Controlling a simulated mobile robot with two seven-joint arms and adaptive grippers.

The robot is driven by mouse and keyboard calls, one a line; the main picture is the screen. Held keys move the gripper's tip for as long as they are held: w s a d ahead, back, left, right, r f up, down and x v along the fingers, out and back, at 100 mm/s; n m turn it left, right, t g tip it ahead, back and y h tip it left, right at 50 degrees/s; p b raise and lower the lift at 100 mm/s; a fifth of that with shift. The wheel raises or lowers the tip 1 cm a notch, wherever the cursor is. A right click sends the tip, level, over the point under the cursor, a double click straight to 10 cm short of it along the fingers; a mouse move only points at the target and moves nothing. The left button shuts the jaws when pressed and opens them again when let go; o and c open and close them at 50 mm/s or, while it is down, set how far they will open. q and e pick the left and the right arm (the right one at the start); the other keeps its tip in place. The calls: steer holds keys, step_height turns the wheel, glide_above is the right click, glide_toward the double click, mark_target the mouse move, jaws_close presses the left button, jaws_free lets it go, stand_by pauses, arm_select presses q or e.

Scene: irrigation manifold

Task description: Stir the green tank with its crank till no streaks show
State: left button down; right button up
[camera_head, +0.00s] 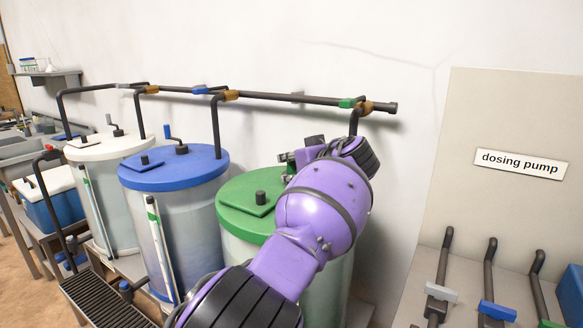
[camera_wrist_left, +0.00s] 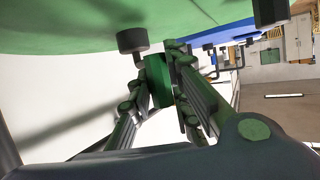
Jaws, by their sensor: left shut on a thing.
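The green tank has a green lid (camera_head: 237,222) and a pale translucent body, largely hidden behind my purple left arm in the head view. The lid also fills the top of the left wrist view (camera_wrist_left: 60,25). A dark round crank hub (camera_wrist_left: 132,40) shows beside the lid there. My left gripper (camera_wrist_left: 166,82) is shut on the green crank handle (camera_wrist_left: 157,78), close to the hub. In the head view the left gripper (camera_head: 294,158) is above the far side of the lid, partly hidden by its wrist. I cannot make out streaks in the tank. My right gripper is not in view.
A blue-lidded tank (camera_head: 175,168) and a white-lidded tank (camera_head: 107,145) stand to the left, each with a crank. A dark pipe (camera_head: 290,97) with coloured valves runs along the wall behind. A dosing pump panel (camera_head: 500,130) and several levers are at the right.

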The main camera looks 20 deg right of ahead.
arm_select(q)
steer(key=shift+r, duration=0.35)
steer(key=c, duration=1.6)
jaws_free()
steer(key=shift+c, duration=0.2)
steer(key=shift+f, duration=0.25)
steer(key=v, duration=1.2)
